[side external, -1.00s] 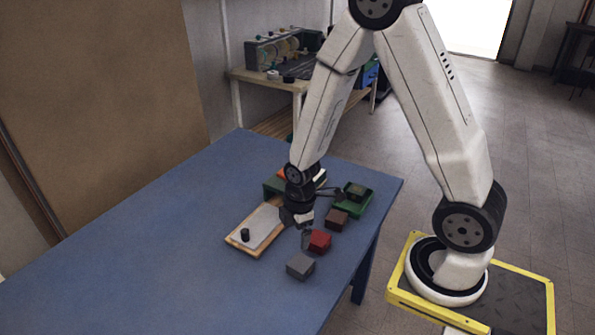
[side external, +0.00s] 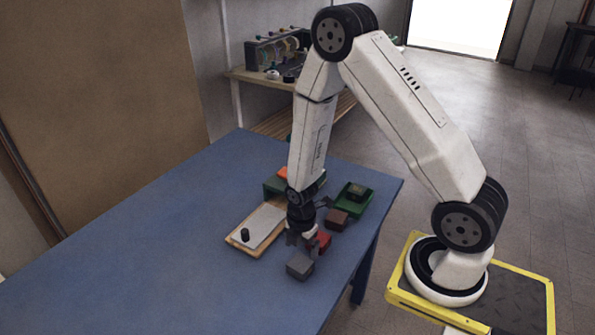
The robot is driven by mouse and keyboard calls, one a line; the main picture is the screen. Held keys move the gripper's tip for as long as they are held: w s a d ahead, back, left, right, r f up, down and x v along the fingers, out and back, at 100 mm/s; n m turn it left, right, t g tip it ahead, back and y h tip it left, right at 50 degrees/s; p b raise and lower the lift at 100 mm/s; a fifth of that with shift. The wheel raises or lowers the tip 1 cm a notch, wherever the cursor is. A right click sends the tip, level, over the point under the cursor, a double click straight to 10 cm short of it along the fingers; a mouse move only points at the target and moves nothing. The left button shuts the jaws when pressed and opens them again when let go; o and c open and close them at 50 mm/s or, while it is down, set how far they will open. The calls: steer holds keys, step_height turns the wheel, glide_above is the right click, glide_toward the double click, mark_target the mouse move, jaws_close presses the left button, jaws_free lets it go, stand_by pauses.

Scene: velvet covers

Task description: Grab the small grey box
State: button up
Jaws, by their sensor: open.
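The small grey box (side external: 300,267) sits on the blue table near its right edge, in front of a red box. My gripper (side external: 299,241) points down and is open, just behind the grey box in the side view. Its fingers are small and dark here. I cannot tell how high they are above the table or whether they touch the red box (side external: 322,240), which they partly cover. The grey box is almost fully visible, and nothing is seen between the fingers.
A brown box (side external: 338,219) and a green tray (side external: 356,203) with a dark item stand behind the red box. A clipboard (side external: 262,227) with a small black cylinder (side external: 245,235) lies left of my gripper. The blue table (side external: 150,250) is clear at the left.

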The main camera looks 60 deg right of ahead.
mark_target(301, 262)
steer(key=shift+f, duration=0.75)
steer(key=shift+f, duration=0.15)
steer(key=shift+a+f, duration=0.15)
steer(key=shift+f, duration=2.3)
steer(key=c, duration=1)
steer(key=shift+c, duration=0.2)
steer(key=shift+r, duration=0.1)
steer(key=shift+r, duration=4.95)
